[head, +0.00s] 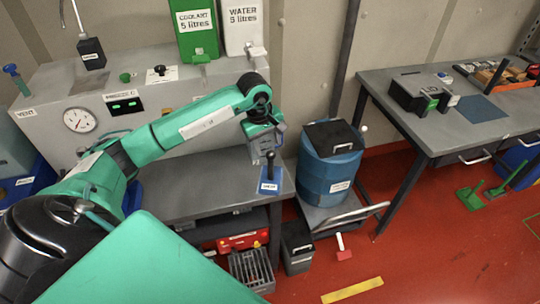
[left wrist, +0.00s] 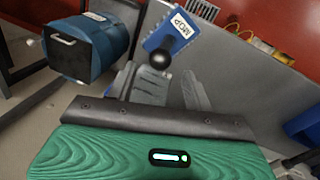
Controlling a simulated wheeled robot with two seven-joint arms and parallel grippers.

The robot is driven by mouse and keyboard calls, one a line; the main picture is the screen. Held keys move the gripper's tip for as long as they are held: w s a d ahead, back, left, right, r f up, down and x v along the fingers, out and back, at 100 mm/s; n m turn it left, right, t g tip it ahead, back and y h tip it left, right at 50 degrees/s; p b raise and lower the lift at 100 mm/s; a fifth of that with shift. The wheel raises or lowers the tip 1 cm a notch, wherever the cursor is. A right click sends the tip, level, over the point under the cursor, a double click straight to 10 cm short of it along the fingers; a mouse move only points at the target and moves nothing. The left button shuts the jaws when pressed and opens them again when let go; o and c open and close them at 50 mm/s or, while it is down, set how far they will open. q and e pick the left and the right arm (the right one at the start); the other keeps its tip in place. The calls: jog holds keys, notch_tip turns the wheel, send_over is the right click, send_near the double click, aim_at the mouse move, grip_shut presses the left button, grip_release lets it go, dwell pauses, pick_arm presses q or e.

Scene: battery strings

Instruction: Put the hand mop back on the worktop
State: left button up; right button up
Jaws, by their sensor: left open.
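The hand mop has a blue base (head: 269,187) with a white label and a dark upright handle. It stands upright on the grey worktop (head: 205,194), near its right end. My left gripper (head: 266,154) is right above the mop, with its fingers close to the handle top. In the left wrist view the mop's blue block (left wrist: 157,32), labelled MOP, and its black ball knob (left wrist: 160,59) lie just beyond the open, empty fingers (left wrist: 173,86). Whether the fingers touch the handle cannot be told. My right gripper is not in view.
A blue drum (head: 328,176) with a black lid stands on a trolley right of the worktop. A machine with a gauge (head: 80,120) is behind my left arm. A red toolbox (head: 242,241) and crate are below. Another table (head: 410,130) stands at right.

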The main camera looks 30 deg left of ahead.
pick_arm(q)
notch_tip(320, 180, up, 6)
jog(key=s+b, duration=0.1)
jog(key=shift+a, duration=0.3)
dwell(0.3)
